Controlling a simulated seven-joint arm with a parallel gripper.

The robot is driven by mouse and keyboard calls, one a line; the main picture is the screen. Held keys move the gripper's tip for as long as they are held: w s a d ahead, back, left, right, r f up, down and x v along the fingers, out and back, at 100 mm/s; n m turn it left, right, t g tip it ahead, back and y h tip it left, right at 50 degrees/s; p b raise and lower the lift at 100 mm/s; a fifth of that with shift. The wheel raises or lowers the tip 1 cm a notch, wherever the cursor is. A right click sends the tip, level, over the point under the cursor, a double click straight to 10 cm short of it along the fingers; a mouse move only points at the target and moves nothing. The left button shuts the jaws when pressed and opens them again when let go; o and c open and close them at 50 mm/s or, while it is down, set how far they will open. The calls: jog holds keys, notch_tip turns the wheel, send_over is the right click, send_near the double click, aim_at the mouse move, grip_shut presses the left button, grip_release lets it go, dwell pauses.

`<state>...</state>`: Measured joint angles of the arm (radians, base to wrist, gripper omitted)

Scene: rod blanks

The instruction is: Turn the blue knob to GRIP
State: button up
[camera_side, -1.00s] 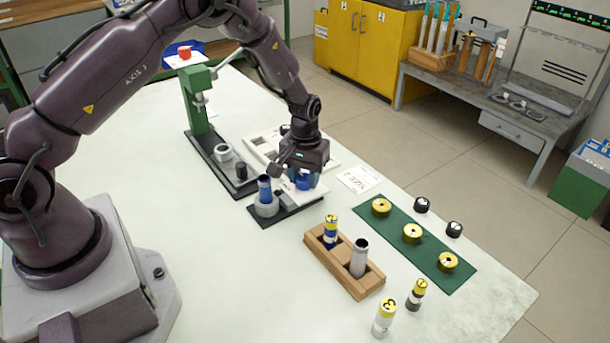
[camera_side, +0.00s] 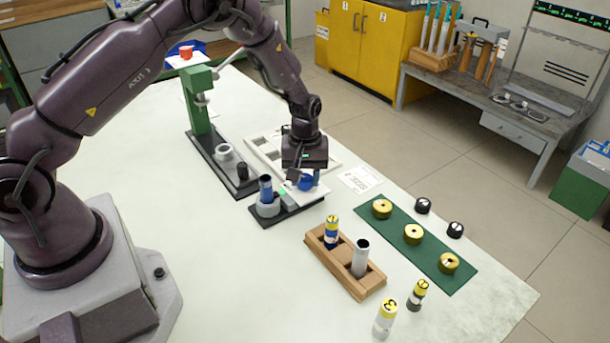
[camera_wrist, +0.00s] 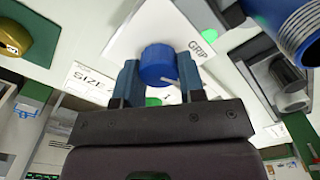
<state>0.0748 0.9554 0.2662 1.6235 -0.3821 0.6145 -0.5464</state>
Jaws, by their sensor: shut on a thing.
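The blue knob (camera_wrist: 160,63) sits on a white plate (camera_wrist: 150,30) printed with the word GRIP (camera_wrist: 209,38). A pale line on the knob's face points to the right in the wrist view. My gripper (camera_wrist: 160,80) is shut on the knob, one finger on each side. In the side view my gripper (camera_side: 303,172) points down over the knob (camera_side: 307,183), partly hiding it. The knob's fixture also holds a blue tube (camera_side: 265,188) upright in a grey collar (camera_side: 268,208). A green glow (camera_side: 283,191) shows between collar and knob.
A green press (camera_side: 198,105) stands behind the fixture. A wooden block (camera_side: 345,275) with two cylinders is in front. A green mat (camera_side: 440,262) with brass rings lies right. Two yellow-capped cylinders (camera_side: 385,316) (camera_side: 417,294) stand near the front edge.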

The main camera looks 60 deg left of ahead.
aim_at(305, 176)
jog(key=shift+r, duration=0.1)
jog(key=o, duration=0.9)
notch_tip(305, 176, up, 13)
jog(key=shift+f, duration=0.1)
jog(key=s+d+r+m+t, duration=0.1)
jog(key=s+r+m+t, duration=0.1)
jog(key=s+r, duration=0.4)
jog(key=s+d+r+m+t, duration=0.1)
jog(key=s+r+m, duration=0.4)
jog(key=s, duration=0.5)
jog(key=s+d+r+m+t, duration=0.2)
jog(key=s+d+r+m, duration=0.1)
jog(key=s+r, duration=0.4)
jog(key=shift+s+d+m+t, duration=0.15)
jog(key=shift+s+m+t, duration=0.2)
jog(key=shift+s, duration=0.45)
